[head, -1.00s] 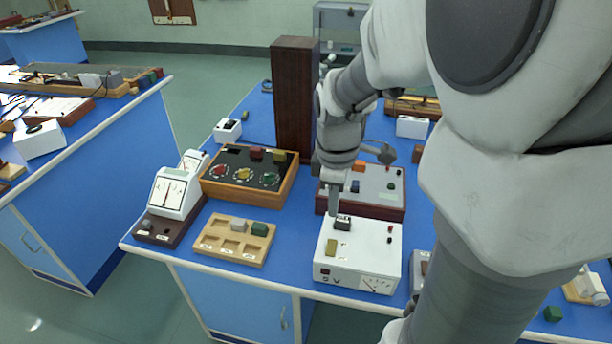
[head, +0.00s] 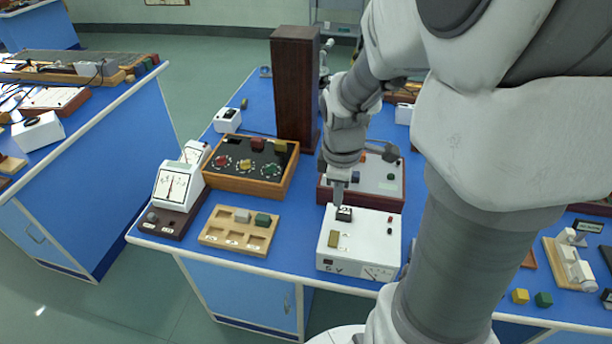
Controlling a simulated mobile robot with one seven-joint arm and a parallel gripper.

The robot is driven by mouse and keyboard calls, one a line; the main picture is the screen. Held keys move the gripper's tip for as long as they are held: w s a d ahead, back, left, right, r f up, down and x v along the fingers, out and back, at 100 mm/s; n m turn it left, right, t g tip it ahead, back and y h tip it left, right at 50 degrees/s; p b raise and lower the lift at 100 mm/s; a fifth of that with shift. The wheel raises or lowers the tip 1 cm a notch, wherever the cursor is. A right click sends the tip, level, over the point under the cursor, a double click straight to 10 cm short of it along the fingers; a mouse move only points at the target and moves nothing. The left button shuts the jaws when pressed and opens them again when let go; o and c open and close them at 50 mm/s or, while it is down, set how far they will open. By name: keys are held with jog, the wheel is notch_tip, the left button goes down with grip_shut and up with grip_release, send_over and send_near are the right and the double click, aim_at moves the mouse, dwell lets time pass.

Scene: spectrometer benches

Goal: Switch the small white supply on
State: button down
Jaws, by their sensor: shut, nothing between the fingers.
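The white supply (head: 376,230), marked 5 V, stands near the front edge of the blue bench. It has a small meter on its front right corner. A small black switch (head: 344,213) sits on its top near the back left, with a brownish-yellow block (head: 333,240) in front of it. My gripper (head: 339,200) is shut and points down just above and behind the switch, very close to it. I cannot tell whether it touches, nor which way the switch is set.
A grey-topped box (head: 391,182) stands behind the supply, partly behind my arm. A wooden tray (head: 222,238) with blocks, a knob panel (head: 268,163) and a white meter (head: 172,186) are to the left. A tall brown post (head: 294,88) rises behind. A smaller white box (head: 227,120) stands far left.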

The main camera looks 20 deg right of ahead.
aim_at(335, 235)
jog(key=f, duration=0.4)
jog(key=w+f+b, duration=0.1)
jog(key=f, duration=0.4)
jog(key=d+f, duration=0.1)
jog(key=f, duration=0.3)
jog(key=shift+w+f+b, duration=0.35)
jog(key=shift+f+b, duration=0.05)
jog(key=shift+d+p, duration=0.1)
jog(key=shift+p, duration=0.2)
jog(key=shift+d+g+p, duration=0.1)
jog(key=shift+g+p, duration=0.3)
jog(key=shift+f, duration=0.4)
